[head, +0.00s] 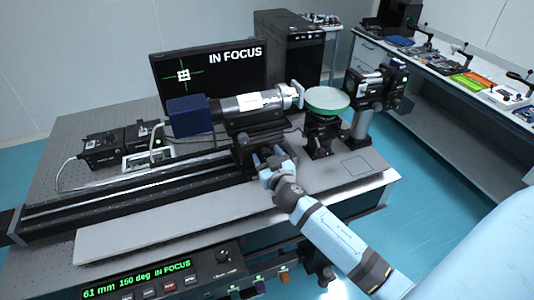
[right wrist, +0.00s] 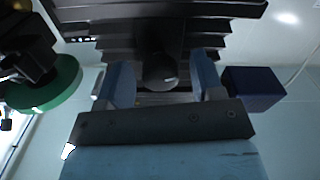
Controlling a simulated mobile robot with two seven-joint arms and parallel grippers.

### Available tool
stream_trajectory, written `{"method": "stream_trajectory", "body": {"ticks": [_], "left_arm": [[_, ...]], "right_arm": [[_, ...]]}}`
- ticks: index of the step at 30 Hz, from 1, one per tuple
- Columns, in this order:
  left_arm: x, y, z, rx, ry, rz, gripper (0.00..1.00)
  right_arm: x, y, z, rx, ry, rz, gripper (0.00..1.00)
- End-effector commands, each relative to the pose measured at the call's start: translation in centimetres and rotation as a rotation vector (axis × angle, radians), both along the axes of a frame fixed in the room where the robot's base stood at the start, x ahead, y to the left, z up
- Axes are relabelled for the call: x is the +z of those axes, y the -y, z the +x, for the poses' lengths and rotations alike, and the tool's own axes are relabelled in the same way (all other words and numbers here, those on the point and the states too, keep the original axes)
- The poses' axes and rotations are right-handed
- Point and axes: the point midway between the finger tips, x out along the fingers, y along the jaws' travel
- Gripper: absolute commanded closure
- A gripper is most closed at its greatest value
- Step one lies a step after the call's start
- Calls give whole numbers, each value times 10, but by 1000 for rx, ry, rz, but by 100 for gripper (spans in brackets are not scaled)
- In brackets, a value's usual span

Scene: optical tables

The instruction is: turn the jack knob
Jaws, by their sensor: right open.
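The jack knob (right wrist: 160,72) is a dark round knob in front of a black stepped jack (right wrist: 150,38) in the right wrist view. My right gripper (right wrist: 160,78) is open, with one pale blue finger on each side of the knob and a visible gap to each. In the head view my right gripper (head: 268,166) reaches up to the black jack (head: 250,142) under the camera tube. The knob cannot be made out there, as the gripper covers that spot. My left gripper is not in view.
A camera tube (head: 250,105) with a blue box (head: 187,115) sits above the jack. A green disc (head: 326,99) on a dark mount stands to the right. A long black rail (head: 130,190) runs left. The monitor (head: 209,75) and front panel (head: 145,280) read IN FOCUS.

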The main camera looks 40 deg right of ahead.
Motion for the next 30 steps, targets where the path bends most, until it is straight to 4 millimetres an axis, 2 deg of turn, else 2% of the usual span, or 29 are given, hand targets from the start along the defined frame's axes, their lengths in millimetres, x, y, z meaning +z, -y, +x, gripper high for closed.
{"method": "stream_trajectory", "body": {"ticks": [10, 11, 17, 30], "left_arm": [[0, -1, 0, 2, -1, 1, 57], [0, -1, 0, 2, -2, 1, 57], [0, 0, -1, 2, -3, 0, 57], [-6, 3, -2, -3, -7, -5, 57]], "right_arm": [[0, 1, 5, 0, 0, 0, 39], [0, 1, 5, 0, 0, 0, 41], [0, 1, 5, 0, 0, 0, 87], [0, 1, 5, 1, -14, -55, 88]]}}
